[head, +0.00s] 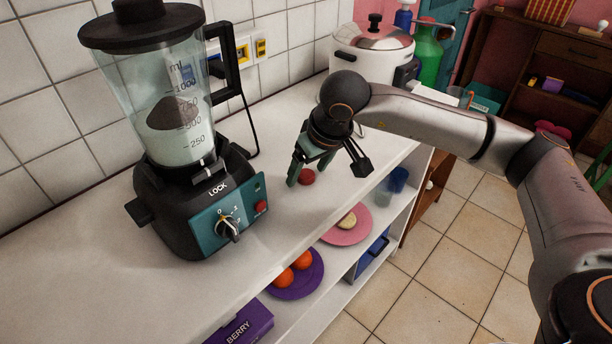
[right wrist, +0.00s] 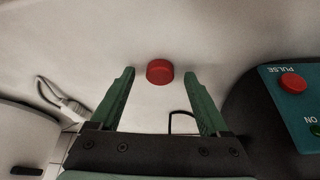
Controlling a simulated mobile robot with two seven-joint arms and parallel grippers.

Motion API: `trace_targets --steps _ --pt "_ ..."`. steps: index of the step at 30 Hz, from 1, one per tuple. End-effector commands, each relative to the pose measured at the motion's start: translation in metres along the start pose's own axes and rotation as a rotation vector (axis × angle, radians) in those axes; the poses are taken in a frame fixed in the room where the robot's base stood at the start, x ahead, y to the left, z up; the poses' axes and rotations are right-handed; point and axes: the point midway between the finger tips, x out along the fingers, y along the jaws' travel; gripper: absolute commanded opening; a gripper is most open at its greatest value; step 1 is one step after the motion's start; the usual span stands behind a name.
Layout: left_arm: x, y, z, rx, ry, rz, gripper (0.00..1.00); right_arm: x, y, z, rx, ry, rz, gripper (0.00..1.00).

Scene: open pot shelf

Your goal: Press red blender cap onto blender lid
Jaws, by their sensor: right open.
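The red blender cap (head: 306,177) lies on the white counter, to the right of the blender. In the right wrist view the cap (right wrist: 160,72) is a small red disc between and just beyond the fingertips. My right gripper (head: 302,184) is open above the counter at the cap, its green fingers apart, and it holds nothing. The right gripper also shows in the right wrist view (right wrist: 160,74). The black blender lid (head: 140,28) sits on top of the glass blender jar (head: 178,120). My left gripper is not in view.
The blender base (head: 195,205) with its teal panel stands left of my right gripper. The shelf below holds a pink plate (head: 352,236) and a purple plate (head: 300,290). The front-left counter is clear.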

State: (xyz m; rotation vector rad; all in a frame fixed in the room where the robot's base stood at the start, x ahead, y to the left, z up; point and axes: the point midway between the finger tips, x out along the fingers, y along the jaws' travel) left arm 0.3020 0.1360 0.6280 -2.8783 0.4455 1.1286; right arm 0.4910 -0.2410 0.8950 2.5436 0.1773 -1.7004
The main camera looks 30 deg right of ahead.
Motion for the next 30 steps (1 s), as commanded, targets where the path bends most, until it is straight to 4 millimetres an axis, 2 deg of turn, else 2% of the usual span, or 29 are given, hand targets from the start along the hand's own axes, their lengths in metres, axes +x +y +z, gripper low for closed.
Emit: trace_targets --steps 10,30 --pt "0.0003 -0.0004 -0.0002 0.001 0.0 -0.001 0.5 0.0009 0.0001 -0.0001 0.0 0.0 0.0 0.78" --pt "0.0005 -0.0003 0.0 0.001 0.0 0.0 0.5 0.0006 0.0002 -0.0002 0.0 0.0 0.0 0.03"
